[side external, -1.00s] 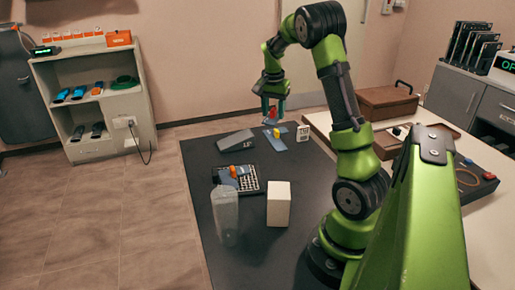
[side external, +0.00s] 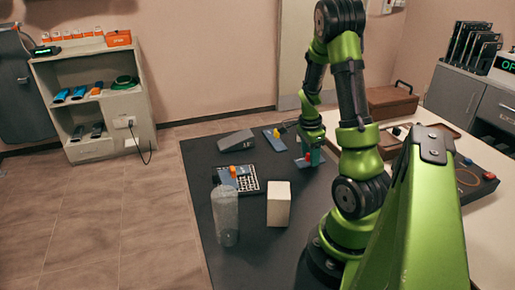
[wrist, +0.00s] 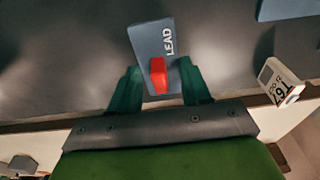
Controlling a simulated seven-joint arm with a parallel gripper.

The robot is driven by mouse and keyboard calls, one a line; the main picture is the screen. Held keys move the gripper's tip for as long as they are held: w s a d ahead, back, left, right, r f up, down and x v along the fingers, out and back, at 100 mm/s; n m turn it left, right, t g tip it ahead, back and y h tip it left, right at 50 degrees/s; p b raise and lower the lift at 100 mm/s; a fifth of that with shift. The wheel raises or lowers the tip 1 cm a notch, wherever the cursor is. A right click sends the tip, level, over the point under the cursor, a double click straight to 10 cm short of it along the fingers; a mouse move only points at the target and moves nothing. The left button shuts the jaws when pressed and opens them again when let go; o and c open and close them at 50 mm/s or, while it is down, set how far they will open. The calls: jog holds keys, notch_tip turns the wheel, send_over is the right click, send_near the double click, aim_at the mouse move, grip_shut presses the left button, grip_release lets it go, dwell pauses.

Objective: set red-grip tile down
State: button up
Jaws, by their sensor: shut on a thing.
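The red-grip tile is a blue-grey plate marked LEAD (wrist: 152,40) with a red grip (wrist: 158,75) on top. In the wrist view the grip sits between the teal fingers of my gripper (wrist: 160,84), which is shut on it. In the side view my gripper (side external: 309,155) points down low over the right back part of the dark mat (side external: 262,250). A little red and a tile edge (side external: 301,163) show beside the fingers. I cannot tell whether the tile touches the mat.
A blue tile with a yellow grip (side external: 275,138) lies left of my gripper. A small numbered white block (wrist: 280,82) is close by.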

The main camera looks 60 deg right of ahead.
jog(key=shift+f, duration=1.2)
jog(key=o, duration=1.1)
jog(key=shift+f, duration=0.15)
